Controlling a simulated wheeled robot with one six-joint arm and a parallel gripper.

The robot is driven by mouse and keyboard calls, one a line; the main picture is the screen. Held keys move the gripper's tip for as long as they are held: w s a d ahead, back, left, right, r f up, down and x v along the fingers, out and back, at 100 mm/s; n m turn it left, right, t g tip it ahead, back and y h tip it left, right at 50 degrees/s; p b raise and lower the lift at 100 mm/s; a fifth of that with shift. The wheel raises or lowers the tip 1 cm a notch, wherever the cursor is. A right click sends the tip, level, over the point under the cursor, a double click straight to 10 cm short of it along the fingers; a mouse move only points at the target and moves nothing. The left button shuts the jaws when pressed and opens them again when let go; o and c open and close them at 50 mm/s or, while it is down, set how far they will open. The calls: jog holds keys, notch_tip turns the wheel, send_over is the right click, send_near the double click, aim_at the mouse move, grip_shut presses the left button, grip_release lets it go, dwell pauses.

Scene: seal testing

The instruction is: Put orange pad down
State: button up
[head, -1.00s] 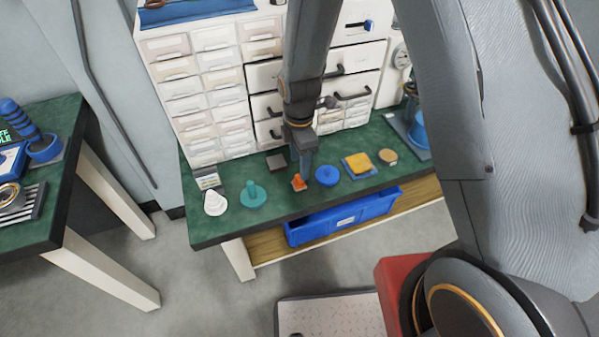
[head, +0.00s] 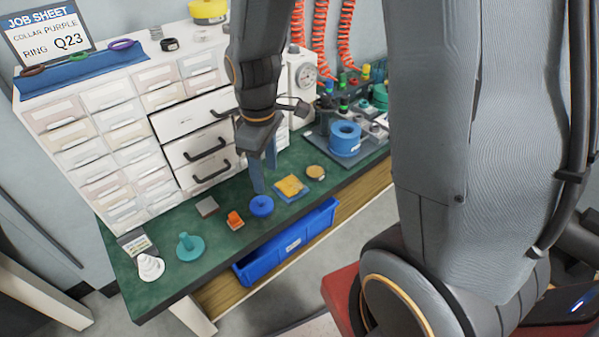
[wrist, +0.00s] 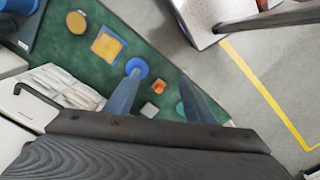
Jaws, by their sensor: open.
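The orange pad (head: 235,220) lies on the green bench top, between a grey square block (head: 207,206) and a blue round piece (head: 261,205). It also shows in the wrist view (wrist: 159,87), below and between my fingers. My gripper (head: 263,180) is open and empty, raised above the bench near the blue piece. In the wrist view my two fingers (wrist: 158,97) are spread apart, with nothing between them at their height.
A teal knobbed disc (head: 189,246) and a white stepped cone (head: 149,267) stand to the left. A yellow pad on a blue tray (head: 291,188) and a tan disc (head: 316,172) lie to the right. White drawers (head: 190,140) rise behind; a blue bin (head: 286,245) sits below.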

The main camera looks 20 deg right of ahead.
jog(key=s+d+r+m, duration=0.4)
jog(key=s+d+m, duration=0.1)
jog(key=s+m, duration=0.3)
jog(key=shift+s+d+r+m, duration=0.2)
jog(key=shift+r+m, duration=0.05)
jog(key=shift+m, duration=0.55)
jog(key=shift+o, duration=0.5)
jog(key=shift+w, duration=0.15)
